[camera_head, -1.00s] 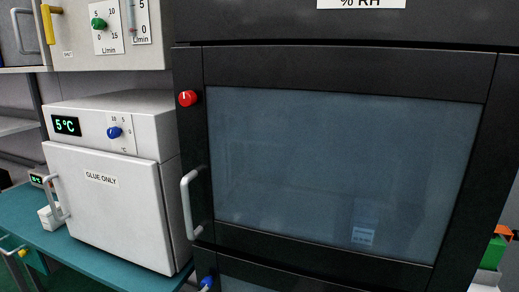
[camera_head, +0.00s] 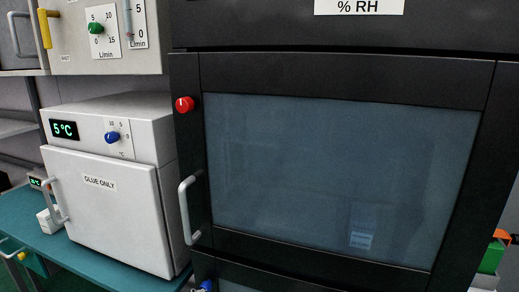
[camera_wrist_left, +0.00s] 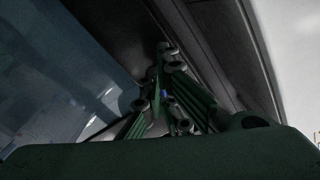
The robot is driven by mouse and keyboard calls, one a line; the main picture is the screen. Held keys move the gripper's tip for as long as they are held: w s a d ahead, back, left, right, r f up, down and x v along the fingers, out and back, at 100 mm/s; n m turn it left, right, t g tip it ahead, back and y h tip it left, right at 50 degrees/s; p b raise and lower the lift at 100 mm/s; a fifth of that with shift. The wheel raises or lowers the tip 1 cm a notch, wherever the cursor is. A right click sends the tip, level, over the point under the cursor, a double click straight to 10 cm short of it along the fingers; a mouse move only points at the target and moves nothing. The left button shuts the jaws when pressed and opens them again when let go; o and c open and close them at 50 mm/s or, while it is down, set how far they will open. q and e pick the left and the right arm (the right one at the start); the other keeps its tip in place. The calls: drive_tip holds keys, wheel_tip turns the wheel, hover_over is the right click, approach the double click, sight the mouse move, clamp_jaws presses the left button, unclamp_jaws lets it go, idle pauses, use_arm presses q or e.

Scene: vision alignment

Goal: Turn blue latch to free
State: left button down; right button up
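A red latch knob (camera_head: 184,104) with a white mark is on the upper door (camera_head: 345,75), which looks shut. My left gripper (camera_wrist_left: 163,100) fills the middle of the left wrist view, dark and green. A small blue spot (camera_wrist_left: 163,93) shows between its parts; I cannot tell what it is. Whether the fingers are apart or touching is unclear. Neither gripper shows in the head view.
A white handle (camera_head: 187,210) sticks out from the upper door's left side. A white "GLUE ONLY" oven (camera_head: 100,205) with its own blue dial (camera_head: 112,137) stands left on a teal bench (camera_head: 90,258). Green and orange bins (camera_head: 492,257) are at the far right.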

use_arm(q)
drive_tip(key=shift+w+a+r, duration=0.1)
drive_tip(key=shift+r, duration=0.05)
idle(0.3)
drive_tip(key=p+v, duration=0.2)
drive_tip(key=v, duration=0.4)
drive_tip(key=shift+a+f, duration=0.25)
drive_tip(key=shift+f, duration=0.05)
drive_tip(key=shift+w+d+m+b, duration=0.45)
drive_tip(key=shift+w+m+b, duration=0.35)
drive_tip(key=shift+m+b, duration=0.25)
drive_tip(key=shift+w+d+m+b, duration=0.4)
drive_tip(key=shift+w+m+b, duration=0.5)
drive_tip(key=shift+b, duration=0.25)
drive_tip(key=shift+w+d+m+b, duration=0.45)
drive_tip(key=shift+w+m+b, duration=0.3)
drive_tip(key=shift+m+b, duration=0.35)
